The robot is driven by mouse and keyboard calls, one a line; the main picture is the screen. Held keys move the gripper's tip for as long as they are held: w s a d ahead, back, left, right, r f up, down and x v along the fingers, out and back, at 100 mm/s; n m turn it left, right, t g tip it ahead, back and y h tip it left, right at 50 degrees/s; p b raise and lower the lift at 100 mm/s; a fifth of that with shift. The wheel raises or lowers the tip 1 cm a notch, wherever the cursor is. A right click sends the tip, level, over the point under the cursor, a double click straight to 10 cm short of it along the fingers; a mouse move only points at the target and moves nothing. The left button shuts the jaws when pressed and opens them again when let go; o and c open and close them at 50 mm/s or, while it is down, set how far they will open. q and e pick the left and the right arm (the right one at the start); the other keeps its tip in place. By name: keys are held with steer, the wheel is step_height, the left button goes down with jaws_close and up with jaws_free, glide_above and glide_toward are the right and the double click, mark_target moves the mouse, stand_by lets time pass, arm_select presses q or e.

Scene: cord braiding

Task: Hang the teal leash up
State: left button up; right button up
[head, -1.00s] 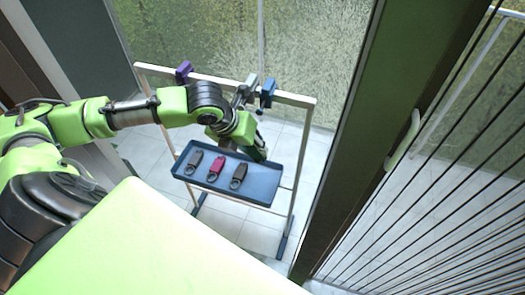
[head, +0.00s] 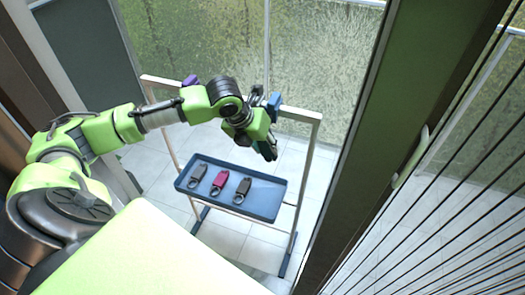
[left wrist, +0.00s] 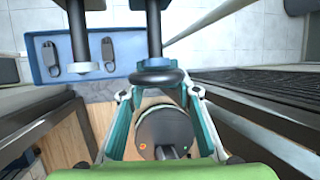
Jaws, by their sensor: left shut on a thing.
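My left gripper (head: 258,143) is in front of the rack's top bar, near the blue hook (head: 273,103), and is shut on the teal leash (head: 268,152). Only a small dark teal part of the leash shows in the head view. The purple hook (head: 190,81) is at the bar's left. My right gripper is not in view.
A blue tray (head: 262,206) on the rack holds a grey leash (head: 198,173), a crimson leash (head: 220,180) and a dark brown leash (head: 243,187). The rack's white frame (head: 309,170) stands on tiled floor before a window. A dark door frame (head: 365,150) is at right.

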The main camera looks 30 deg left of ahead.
arm_select(q)
steer(key=shift+w+a+r+p, duration=0.15)
steer(key=shift+w+p, duration=0.15)
steer(key=shift+w, duration=0.35)
steer(key=shift+w+a+p, duration=0.2)
steer(key=shift+w+p, duration=0.1)
steer(key=shift+w, duration=0.65)
steer(key=shift+o, duration=0.3)
steer(key=shift+f+p, duration=0.35)
steer(key=o, duration=1.2)
steer(key=o, duration=0.3)
